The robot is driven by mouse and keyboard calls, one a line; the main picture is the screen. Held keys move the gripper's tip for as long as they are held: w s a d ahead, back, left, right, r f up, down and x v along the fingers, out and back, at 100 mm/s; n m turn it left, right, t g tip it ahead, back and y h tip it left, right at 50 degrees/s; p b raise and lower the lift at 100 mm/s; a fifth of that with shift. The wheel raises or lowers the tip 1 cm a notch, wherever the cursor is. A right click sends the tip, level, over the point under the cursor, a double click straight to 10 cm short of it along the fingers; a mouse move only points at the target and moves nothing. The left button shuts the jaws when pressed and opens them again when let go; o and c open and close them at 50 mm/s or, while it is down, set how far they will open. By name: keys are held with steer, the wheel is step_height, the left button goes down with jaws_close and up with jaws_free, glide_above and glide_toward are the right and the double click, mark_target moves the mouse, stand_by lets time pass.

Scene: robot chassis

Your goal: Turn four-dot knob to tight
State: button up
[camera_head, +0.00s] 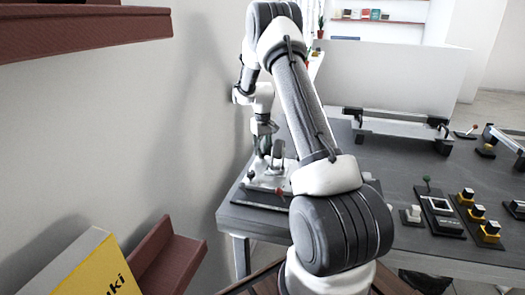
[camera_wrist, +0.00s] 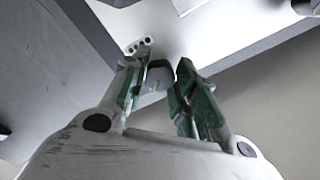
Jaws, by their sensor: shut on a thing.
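In the wrist view, the four-dot knob (camera_wrist: 157,76) is a small dark grey knob on a pale panel (camera_wrist: 185,35). A white tag with a row of black dots (camera_wrist: 140,45) sits just beyond it. My gripper (camera_wrist: 166,78) has its two green-padded fingers on either side of the knob and is shut on it. The fingers partly hide the knob, and I cannot read its turn position. In the head view, my gripper (camera_head: 264,143) is low at the far left end of the dark table, and the knob cannot be made out there.
The dark table (camera_head: 400,180) carries a board with yellow-and-black buttons (camera_head: 478,212), a white switch (camera_head: 411,214) and a rail fixture (camera_head: 395,125) to the right. A small red-tipped lever (camera_head: 281,192) stands near my gripper. A white wall (camera_head: 200,90) is close on the left.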

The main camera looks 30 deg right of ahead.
mark_target(263, 152)
stand_by(0.3)
steer(key=o, duration=1)
step_height(263, 152, up, 12)
steer(key=shift+s+r, duration=0.1)
